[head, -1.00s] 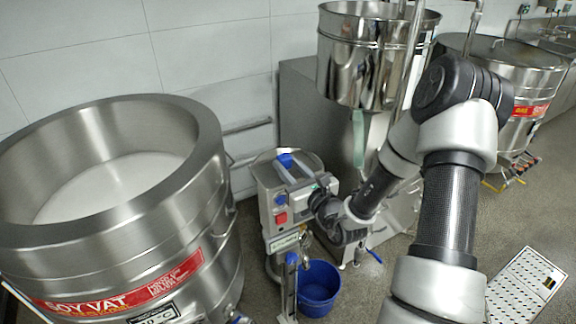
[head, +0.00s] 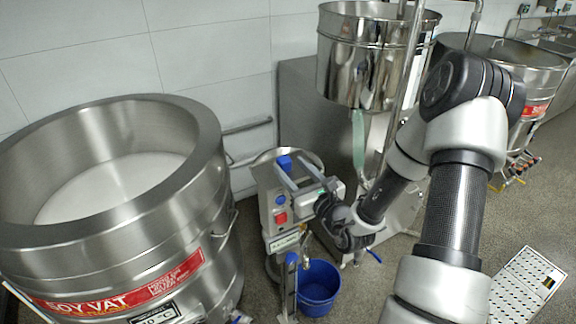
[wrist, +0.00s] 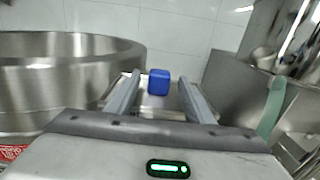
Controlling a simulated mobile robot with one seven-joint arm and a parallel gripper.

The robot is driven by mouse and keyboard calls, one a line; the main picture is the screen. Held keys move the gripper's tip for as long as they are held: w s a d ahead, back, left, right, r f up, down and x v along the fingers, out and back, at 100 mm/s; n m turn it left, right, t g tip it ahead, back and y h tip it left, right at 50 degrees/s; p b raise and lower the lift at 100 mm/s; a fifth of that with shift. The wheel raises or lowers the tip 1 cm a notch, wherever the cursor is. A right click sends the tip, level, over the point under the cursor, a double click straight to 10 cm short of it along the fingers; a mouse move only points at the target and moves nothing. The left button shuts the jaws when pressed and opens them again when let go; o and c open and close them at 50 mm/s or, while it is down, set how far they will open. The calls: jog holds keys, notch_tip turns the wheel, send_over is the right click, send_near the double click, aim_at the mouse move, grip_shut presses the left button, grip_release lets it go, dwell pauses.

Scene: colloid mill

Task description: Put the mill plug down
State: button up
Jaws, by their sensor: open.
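The mill plug, a small blue block (head: 284,162), is at the shiny metal top of the colloid mill (head: 268,192). My gripper (head: 288,170) reaches in over the mill from the right, with its two grey fingers spread. In the wrist view, the blue plug (wrist: 158,82) shows between the open fingertips (wrist: 160,90), with a visible gap on both sides. It appears to rest on the mill's pale metal top, though its underside is hard to make out.
A large steel soy vat (head: 190,225) with white liquid stands close on the left. A blue bucket (head: 318,288) is on the floor below the mill. A tall steel hopper (head: 365,60) stands behind, and another vat (head: 535,75) is at the back right.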

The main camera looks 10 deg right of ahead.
jog(key=v, duration=0.9)
jog(key=shift+s, duration=0.25)
jog(key=shift+d, duration=0.1)
